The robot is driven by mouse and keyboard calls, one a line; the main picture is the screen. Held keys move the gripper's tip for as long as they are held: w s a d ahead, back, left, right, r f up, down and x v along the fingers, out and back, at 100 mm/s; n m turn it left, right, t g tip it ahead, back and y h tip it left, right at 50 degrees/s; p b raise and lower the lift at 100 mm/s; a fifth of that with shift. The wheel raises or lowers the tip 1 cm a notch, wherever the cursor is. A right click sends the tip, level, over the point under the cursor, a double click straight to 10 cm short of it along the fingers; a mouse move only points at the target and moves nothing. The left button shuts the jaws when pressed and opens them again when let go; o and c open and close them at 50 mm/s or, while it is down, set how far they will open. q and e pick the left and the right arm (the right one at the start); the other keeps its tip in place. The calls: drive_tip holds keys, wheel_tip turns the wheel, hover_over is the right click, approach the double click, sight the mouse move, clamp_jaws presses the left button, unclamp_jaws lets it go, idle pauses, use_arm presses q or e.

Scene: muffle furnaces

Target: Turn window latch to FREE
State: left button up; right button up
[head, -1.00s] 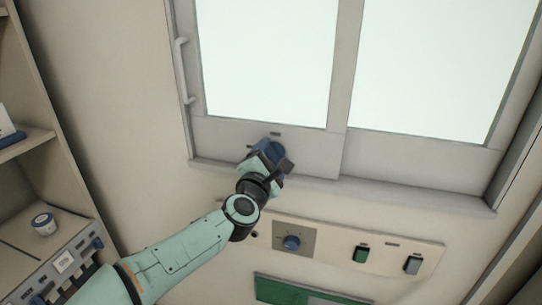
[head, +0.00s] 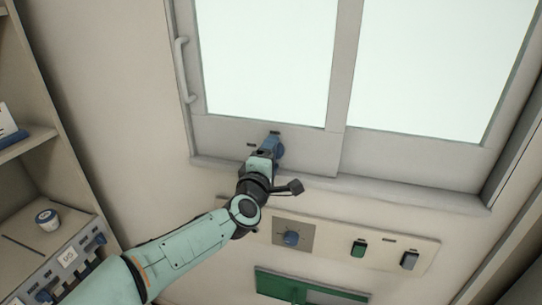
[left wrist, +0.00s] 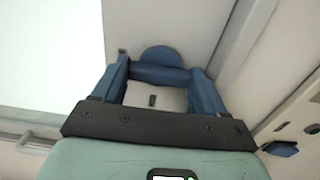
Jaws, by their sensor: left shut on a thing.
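The blue window latch (head: 279,151) sits on the lower rail of the left sliding window pane. It has a round base and a bar-shaped handle. My left gripper (head: 268,146) is at the latch and covers part of it. In the left wrist view, the two blue fingers of my left gripper (left wrist: 161,78) stand at either end of the latch's blue bar (left wrist: 160,74), shut on it. The round base shows behind the bar. Small dark marks sit on the rail near the latch, too small to read. My right gripper is not in view.
A white pull handle (head: 181,70) is on the window's left side. A green board (head: 300,287) is lower. Shelves with a small jar (head: 47,219) stand at left.

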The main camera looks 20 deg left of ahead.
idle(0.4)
use_arm(q)
drive_tip(key=o, duration=1.1)
drive_tip(key=shift+c, duration=0.2)
drive_tip(key=s+b, duration=0.2)
drive_tip(key=s, duration=1.1)
drive_tip(key=shift+s+a, duration=0.2)
